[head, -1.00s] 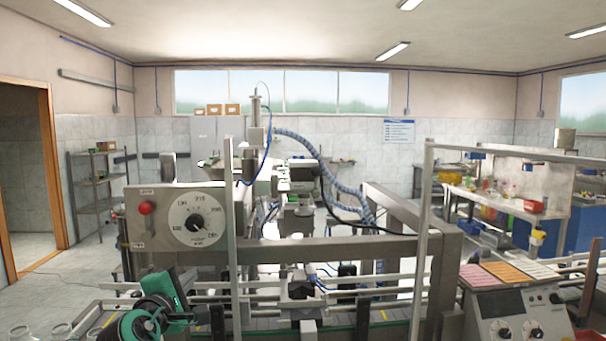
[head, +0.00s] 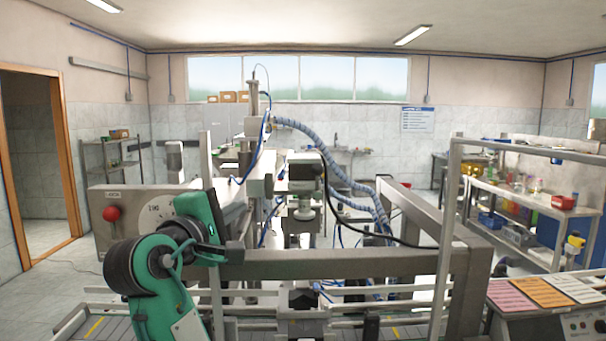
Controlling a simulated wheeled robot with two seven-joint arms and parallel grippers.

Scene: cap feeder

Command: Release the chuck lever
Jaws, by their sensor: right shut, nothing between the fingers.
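A red ball knob (head: 111,213) sits on the grey front panel (head: 97,240) at the left, just below a small label too small to read surely. It looks like the end of the chuck lever, but its shaft is not clear to see. My right arm, green and black, rises from the bottom in front of the panel and covers much of the dial (head: 158,208). My right gripper (head: 236,254) is the dark part at the arm's right side, shut and empty, to the right of the knob and apart from it. My left gripper is not in view.
A thick grey beam (head: 340,263) crosses behind my right gripper. Upright frame posts stand at the left (head: 206,150) and the right (head: 447,240). The machine head with a ribbed blue hose (head: 335,170) is behind. A control box (head: 580,322) stands at the lower right.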

